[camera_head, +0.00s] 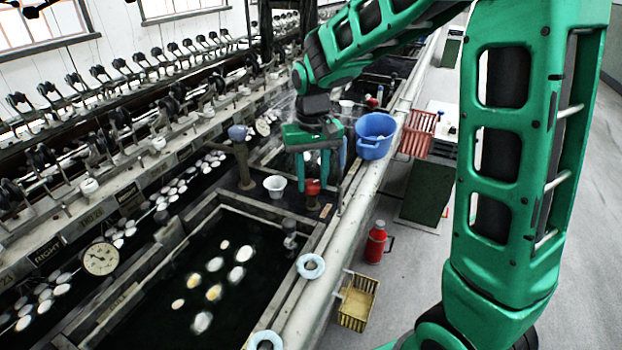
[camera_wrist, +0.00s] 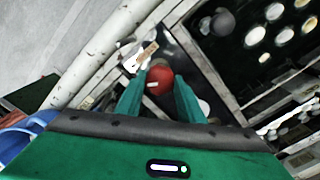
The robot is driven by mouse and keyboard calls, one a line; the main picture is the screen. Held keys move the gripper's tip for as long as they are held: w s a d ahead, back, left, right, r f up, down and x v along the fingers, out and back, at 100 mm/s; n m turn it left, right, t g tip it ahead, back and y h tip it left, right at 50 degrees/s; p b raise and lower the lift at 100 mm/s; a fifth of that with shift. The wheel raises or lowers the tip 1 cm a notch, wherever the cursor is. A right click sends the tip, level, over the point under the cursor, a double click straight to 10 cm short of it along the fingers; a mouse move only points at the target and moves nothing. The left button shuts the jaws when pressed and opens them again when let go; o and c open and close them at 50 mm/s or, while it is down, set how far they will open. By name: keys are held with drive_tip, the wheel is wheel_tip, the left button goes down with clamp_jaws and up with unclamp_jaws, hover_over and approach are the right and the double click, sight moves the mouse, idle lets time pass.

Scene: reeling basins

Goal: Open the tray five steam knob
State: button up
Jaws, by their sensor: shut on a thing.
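A round red knob (camera_head: 312,187) sits on a pipe fitting beside the dark reeling basins, near the pale front rail. My gripper (camera_head: 312,181) reaches down from above, with its green fingers on either side of the knob. In the wrist view, the red knob (camera_wrist: 159,80) lies between the fingertips of my gripper (camera_wrist: 160,78), which is shut on it. A pale mark shows on the knob. A small tan tag (camera_wrist: 148,54) lies next to it; its writing is too small to read.
A white cup (camera_head: 275,184) stands left of the knob. A blue tub (camera_head: 376,136) and a red crate (camera_head: 418,134) are to the right. A basin (camera_head: 305,240) with floating cocoons is in front. A red flask (camera_head: 375,243) and a yellow crate (camera_head: 357,303) stand on the floor.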

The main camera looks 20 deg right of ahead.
sight(313, 182)
drive_tip(key=n, duration=0.6)
drive_tip(key=shift+w+r, duration=0.1)
drive_tip(key=shift+w, duration=0.05)
drive_tip(key=shift+n, duration=0.3)
drive_tip(key=o, duration=1.1)
drive_tip(key=shift+c, duration=0.2)
wheel_tip(313, 182, up, 11)
drive_tip(key=shift+d, duration=0.1)
